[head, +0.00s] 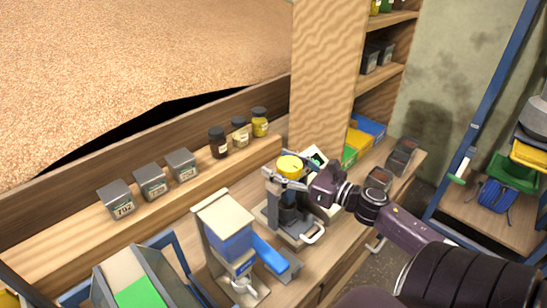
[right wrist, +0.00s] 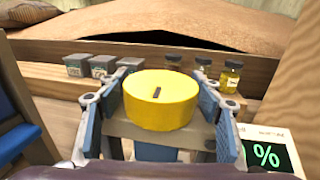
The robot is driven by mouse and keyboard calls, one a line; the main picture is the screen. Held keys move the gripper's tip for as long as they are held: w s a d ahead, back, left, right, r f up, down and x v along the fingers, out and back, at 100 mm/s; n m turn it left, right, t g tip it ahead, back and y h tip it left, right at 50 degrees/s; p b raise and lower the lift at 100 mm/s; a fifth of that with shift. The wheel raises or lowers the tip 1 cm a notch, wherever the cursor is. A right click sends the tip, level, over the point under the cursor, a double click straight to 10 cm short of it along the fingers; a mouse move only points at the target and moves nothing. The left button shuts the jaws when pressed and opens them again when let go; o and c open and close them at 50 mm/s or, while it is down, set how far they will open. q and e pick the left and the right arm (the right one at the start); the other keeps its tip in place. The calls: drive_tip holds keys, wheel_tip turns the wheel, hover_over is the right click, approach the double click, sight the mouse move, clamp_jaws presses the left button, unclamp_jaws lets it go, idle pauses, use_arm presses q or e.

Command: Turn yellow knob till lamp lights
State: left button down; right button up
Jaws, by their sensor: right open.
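The yellow knob (head: 291,167) is a round disc with a dark slot on top, on a grey machine on the wooden bench. In the right wrist view the yellow knob (right wrist: 160,106) sits between the two blue-padded fingers of my right gripper (right wrist: 164,82). In the head view my right gripper (head: 286,177) comes from the right, around the knob's sides. It is open; I cannot tell whether either pad touches the knob. My left gripper is not in view. I cannot make out a lit lamp.
A display (right wrist: 265,154) with a green % sign is right of the knob. A blue-and-beige device (head: 230,238) stands left of the machine. Several small jars (head: 218,143) and grey tins (head: 116,199) line the ledge behind. Yellow and blue bins (head: 369,127) stand at the right.

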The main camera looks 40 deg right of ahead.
drive_tip(key=shift+x, duration=1.15)
drive_tip(key=shift+c, duration=1.1)
drive_tip(key=c, duration=0.8)
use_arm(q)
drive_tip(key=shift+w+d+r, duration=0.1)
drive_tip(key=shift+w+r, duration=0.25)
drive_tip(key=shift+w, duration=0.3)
use_arm(e)
drive_tip(key=shift+w, duration=0.15)
drive_tip(key=c, duration=0.3)
drive_tip(key=shift+f, duration=0.1)
drive_tip(key=shift+c, duration=0.3)
